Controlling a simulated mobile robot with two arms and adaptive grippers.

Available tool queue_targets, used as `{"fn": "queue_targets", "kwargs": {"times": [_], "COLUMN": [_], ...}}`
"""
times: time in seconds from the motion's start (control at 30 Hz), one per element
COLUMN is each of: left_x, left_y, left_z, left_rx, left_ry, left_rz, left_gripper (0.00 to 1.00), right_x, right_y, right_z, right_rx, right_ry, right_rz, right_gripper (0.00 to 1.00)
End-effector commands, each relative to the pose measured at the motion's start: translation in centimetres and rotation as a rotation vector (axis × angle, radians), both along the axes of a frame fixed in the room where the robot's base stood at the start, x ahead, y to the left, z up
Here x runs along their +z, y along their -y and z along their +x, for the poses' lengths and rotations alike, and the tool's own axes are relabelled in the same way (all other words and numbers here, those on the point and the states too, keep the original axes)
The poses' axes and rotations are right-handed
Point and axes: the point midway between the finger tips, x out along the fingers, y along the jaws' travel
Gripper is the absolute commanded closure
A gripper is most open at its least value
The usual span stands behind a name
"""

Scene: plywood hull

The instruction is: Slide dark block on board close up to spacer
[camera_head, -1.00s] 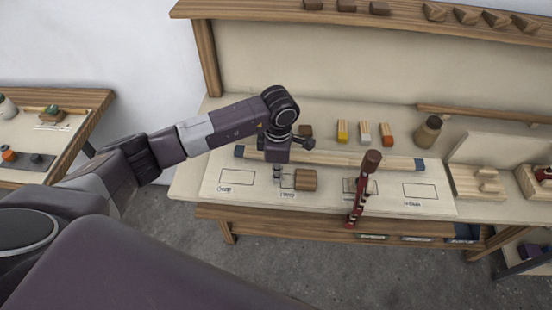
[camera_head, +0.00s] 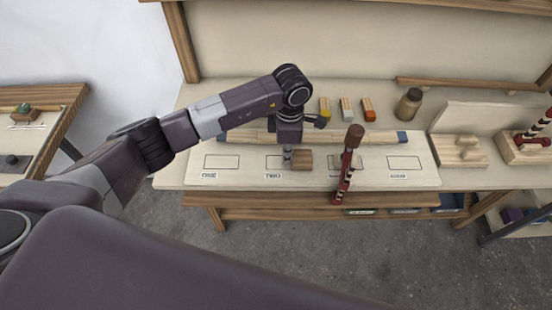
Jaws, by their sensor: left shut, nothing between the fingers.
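A brown wooden block (camera_head: 302,160) lies on the pale board (camera_head: 230,182), partly over the second outlined rectangle and to its right. My left gripper (camera_head: 288,156) is shut, pointing down at the block's left side, and seems to touch it; the exact contact is too small to tell. I cannot tell for sure that this is the spacer. My right gripper is not in view.
A long pale bar (camera_head: 376,138) with blue-grey ends lies behind the block. Several small coloured blocks (camera_head: 346,109) and a brown jar (camera_head: 409,103) stand further back. The fourth rectangle (camera_head: 405,163) is empty. A wooden holder (camera_head: 458,152) is at the right.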

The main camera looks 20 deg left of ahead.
Motion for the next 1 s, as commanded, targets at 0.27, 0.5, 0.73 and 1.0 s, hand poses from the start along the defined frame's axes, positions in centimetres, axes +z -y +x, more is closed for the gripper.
{"fn": "queue_targets", "kwargs": {"times": [0.27, 0.5, 0.73, 1.0], "left_x": [-0.6, -0.1, 0.1, 0.0], "left_y": [4.7, 6.5, 6.7, 6.4], "left_z": [1.4, 1.9, 1.8, 2.0], "left_rx": [-0.002, 0.0, -0.001, -0.001], "left_ry": [0.002, 0.001, 0.001, 0.002], "left_rz": [0.0, 0.0, -0.003, -0.004], "left_gripper": [1.0, 1.0, 1.0, 1.0], "right_x": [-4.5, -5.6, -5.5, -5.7], "right_y": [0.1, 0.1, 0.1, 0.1], "right_z": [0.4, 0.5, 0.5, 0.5], "right_rx": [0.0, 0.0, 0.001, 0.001], "right_ry": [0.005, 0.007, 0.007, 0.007], "right_rz": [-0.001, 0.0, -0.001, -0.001], "right_gripper": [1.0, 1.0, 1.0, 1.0]}}
